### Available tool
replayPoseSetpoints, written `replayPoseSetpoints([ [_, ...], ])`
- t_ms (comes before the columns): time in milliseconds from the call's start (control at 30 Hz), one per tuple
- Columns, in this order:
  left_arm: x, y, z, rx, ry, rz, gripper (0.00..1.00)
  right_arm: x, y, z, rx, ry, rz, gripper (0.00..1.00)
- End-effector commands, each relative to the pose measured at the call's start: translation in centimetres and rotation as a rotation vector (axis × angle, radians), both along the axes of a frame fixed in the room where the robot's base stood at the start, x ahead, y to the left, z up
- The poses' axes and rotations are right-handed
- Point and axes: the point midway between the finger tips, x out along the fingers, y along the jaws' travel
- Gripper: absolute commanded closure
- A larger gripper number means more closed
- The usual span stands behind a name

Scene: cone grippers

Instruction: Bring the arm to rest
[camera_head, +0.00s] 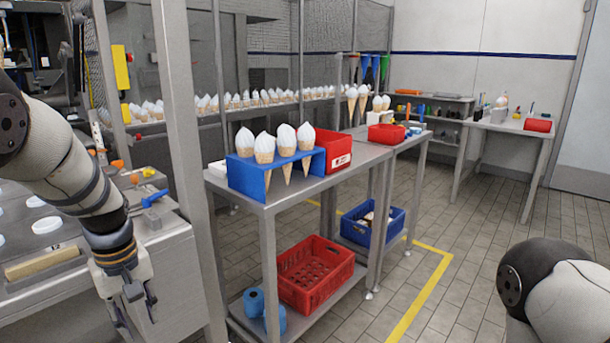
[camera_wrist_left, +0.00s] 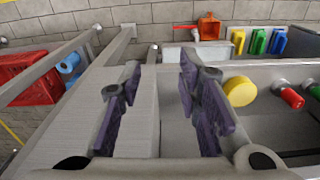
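My left arm (camera_head: 70,165) comes in from the left in the head view. Its gripper (camera_head: 135,310) hangs pointing down at the front edge of the steel counter on the left. In the left wrist view the two purple-grey fingers of the gripper (camera_wrist_left: 155,95) stand apart with nothing between them, over a bare grey surface. My right arm (camera_head: 560,290) shows only as a black and white joint at the lower right of the head view; its gripper is out of view.
A steel table (camera_head: 345,178) holds a blue rack (camera_head: 247,178) with several cones and a red box (camera_head: 333,150). A red crate (camera_head: 315,275) and blue rolls (camera_head: 254,303) sit on its lower shelf. A metal post (camera_head: 181,120) stands near my left arm. Tiled floor (camera_head: 480,270) is free at right.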

Motion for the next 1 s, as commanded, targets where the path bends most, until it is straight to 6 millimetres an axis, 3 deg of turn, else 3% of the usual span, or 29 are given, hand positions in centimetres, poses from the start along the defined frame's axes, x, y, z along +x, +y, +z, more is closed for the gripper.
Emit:
replayPoseSetpoints([
  [33, -2.4, 0.0, -3.8, 0.018, 0.035, -0.044, 0.69, 0.0, 0.0, 0.1, -0.001, 0.000, -0.001, 0.60],
  [100, -6.1, -0.1, -8.8, 0.045, 0.069, -0.124, 0.69, -0.1, 0.0, 0.1, -0.001, 0.001, -0.001, 0.60],
  [167, -9.9, -0.5, -12.5, 0.061, 0.095, -0.202, 0.69, -0.1, -0.1, 0.1, -0.001, 0.001, -0.001, 0.60],
  [233, -14.8, -1.2, -16.2, 0.068, 0.125, -0.303, 0.69, -0.1, -0.1, 0.1, -0.001, 0.001, -0.001, 0.60],
  [300, -20.3, -2.2, -18.9, 0.059, 0.151, -0.411, 0.69, -0.1, -0.1, 0.1, -0.001, 0.001, -0.001, 0.60],
  [367, -24.9, -3.4, -20.2, 0.040, 0.167, -0.501, 0.69, -0.1, -0.1, 0.1, -0.001, 0.001, -0.001, 0.60],
  [400, -27.7, -4.2, -20.6, 0.023, 0.173, -0.554, 0.69, -0.1, -0.1, 0.1, -0.001, 0.001, -0.001, 0.60],
  [500, -33.2, -6.0, -20.6, -0.024, 0.175, -0.663, 0.69, -0.1, -0.1, 0.1, -0.001, 0.000, -0.001, 0.60],
  [600, -36.3, -7.2, -20.0, -0.057, 0.167, -0.723, 0.69, -0.1, -0.1, 0.1, -0.001, 0.000, -0.001, 0.60],
  [667, -37.0, -7.6, -19.7, -0.067, 0.163, -0.739, 0.69, -0.1, -0.1, 0.1, -0.001, 0.000, -0.001, 0.60],
  [1000, -37.2, -7.7, -19.7, -0.069, 0.157, -0.746, 0.69, -0.1, -0.1, 0.1, -0.001, 0.001, -0.001, 0.60],
])
